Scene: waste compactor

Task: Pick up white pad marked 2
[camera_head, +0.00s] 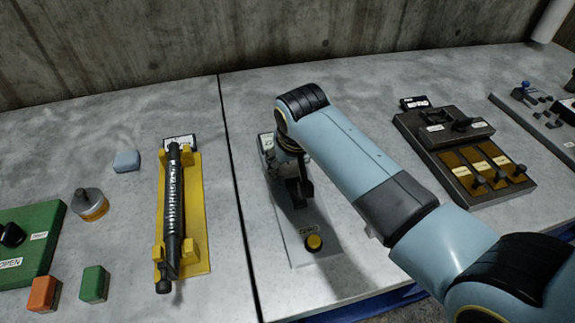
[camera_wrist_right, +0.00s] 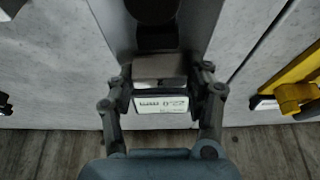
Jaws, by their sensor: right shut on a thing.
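I cannot tell whether the pad touches the panel. My left gripper is not in view.
Small blocks and a green box (camera_head: 35,230) lie farther left. A lever panel (camera_head: 480,165) stands right. A concrete wall closes the back.

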